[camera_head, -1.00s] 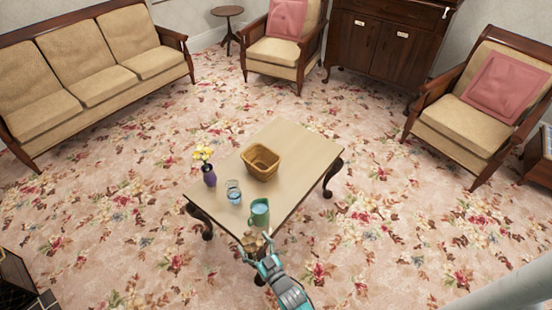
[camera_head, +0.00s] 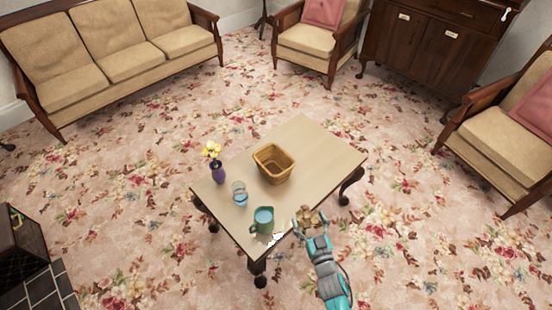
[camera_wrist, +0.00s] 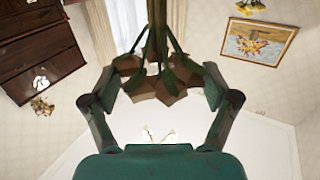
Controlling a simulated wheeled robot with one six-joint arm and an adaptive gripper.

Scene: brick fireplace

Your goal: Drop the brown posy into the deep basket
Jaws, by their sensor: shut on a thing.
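My gripper (camera_head: 310,225) is shut on the brown posy (camera_head: 309,216), just off the front right edge of the table. In the wrist view the brown posy (camera_wrist: 152,86) shows its brown blooms between my fingers, with green stems running to the top of the picture. The deep basket (camera_head: 261,168) is a tan woven basket standing upright on the table, beyond the posy and to its left. Its opening faces up and looks empty.
On the table (camera_head: 313,143) stand a green pitcher (camera_head: 262,221) with blue liquid, a glass of water (camera_head: 239,194) and a purple vase (camera_head: 218,172) with yellow flowers. The pitcher is nearest my gripper. The table's right part is bare.

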